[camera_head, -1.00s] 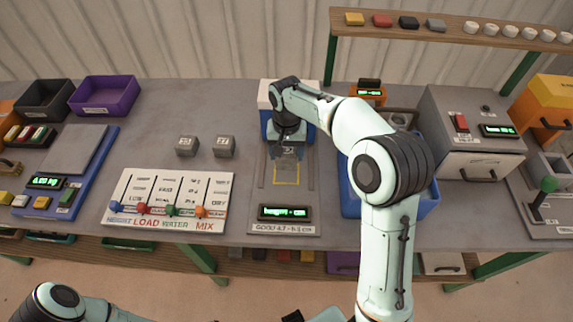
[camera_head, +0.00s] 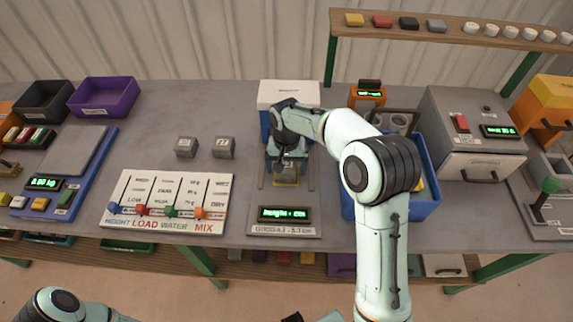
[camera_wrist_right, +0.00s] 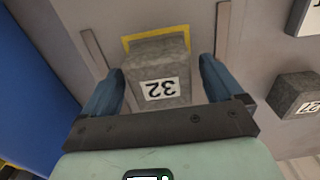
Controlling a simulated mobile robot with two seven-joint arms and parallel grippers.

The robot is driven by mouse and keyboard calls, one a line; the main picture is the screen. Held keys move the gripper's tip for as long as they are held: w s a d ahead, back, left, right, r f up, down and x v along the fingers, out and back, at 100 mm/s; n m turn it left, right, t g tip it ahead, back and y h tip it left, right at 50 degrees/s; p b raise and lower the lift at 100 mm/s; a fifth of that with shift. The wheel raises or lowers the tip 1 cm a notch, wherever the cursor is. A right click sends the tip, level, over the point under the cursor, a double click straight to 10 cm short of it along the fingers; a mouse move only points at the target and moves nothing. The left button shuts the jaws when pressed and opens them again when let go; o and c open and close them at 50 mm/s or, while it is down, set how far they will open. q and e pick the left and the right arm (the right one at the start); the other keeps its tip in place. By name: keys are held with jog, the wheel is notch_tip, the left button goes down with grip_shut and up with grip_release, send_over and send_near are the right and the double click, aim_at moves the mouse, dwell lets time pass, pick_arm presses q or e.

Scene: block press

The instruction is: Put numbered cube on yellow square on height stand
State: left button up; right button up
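A grey numbered cube (camera_wrist_right: 160,72) with a white label that reads 32 upside down sits on the yellow square (camera_wrist_right: 140,38) of the height stand in the right wrist view. My right gripper (camera_wrist_right: 161,82) has one blue finger on each side of it, with narrow gaps between fingers and cube. In the head view the right gripper (camera_head: 286,172) is low over the stand (camera_head: 307,200) and hides most of the cube; the front of the yellow square (camera_head: 285,184) shows. The stand's green display (camera_head: 284,214) is lit, its text blurred.
Two more grey cubes, one on the left (camera_head: 186,146) and one on the right (camera_head: 224,147), stand left of the stand. A slider panel (camera_head: 167,229) is in front of them. A white and blue box (camera_head: 288,93) is behind the stand and a blue bin (camera_head: 418,212) to its right.

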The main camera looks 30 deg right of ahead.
aim_at(287, 165)
pick_arm(q)
jog(key=shift+w+r+p, duration=0.8)
jog(key=shift+r, duration=0.3)
pick_arm(e)
notch_tip(287, 165, up, 12)
jog(key=shift+r, duration=0.15)
